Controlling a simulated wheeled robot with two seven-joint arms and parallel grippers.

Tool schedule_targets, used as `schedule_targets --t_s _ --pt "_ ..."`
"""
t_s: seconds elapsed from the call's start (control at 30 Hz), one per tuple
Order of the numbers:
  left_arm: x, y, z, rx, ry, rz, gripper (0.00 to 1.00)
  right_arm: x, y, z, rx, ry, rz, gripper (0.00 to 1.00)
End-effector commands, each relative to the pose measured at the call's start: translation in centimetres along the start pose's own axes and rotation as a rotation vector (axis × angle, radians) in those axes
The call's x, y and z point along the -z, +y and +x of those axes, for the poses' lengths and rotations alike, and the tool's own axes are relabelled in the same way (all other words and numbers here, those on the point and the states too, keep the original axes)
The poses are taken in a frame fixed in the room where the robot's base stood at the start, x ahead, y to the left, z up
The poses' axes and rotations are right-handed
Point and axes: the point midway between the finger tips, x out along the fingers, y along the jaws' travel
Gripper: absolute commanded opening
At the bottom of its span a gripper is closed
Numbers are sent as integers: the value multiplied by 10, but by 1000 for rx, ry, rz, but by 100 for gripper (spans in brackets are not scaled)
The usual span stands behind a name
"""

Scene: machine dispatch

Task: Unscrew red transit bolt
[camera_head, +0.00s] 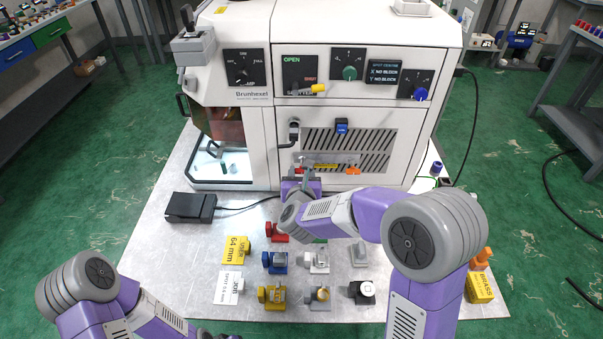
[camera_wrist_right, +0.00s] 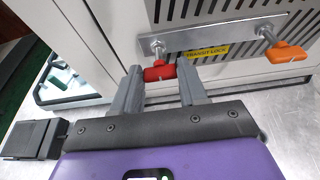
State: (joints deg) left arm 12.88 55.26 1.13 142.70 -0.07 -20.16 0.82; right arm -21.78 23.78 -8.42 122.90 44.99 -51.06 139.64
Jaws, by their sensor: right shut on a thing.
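The red transit bolt (camera_wrist_right: 160,72) has a T-shaped red head and sits at the left end of a metal bar on the machine front. In the head view the red bolt (camera_head: 299,170) is small and partly hidden by my right gripper (camera_head: 302,176). In the wrist view my right gripper (camera_wrist_right: 158,80) has one finger on each side of the red head and is shut on it. The bolt's shank still meets the bar. My left arm shows at the lower left of the head view, but its gripper fingers are out of frame.
An orange bolt (camera_wrist_right: 286,53) sits at the bar's right end, with a yellow transit lock label (camera_wrist_right: 207,53) between. A black pedal box (camera_head: 190,207) lies on the left.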

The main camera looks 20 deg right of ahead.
Motion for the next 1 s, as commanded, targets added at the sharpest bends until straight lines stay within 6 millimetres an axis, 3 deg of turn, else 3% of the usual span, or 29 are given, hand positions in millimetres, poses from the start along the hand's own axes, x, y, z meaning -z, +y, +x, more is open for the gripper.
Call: schedule_targets --t_s 0.3,0.7,1.0 --pt "0 1 -2 0 0 0 43 0 1 0 6 1 -23 18" --pt "-1 7 -18 0 0 0 43 0 4 0 127 1 -410 18" --pt "-1 6 -18 0 0 0 43 1 4 0 131 0 -424 18"
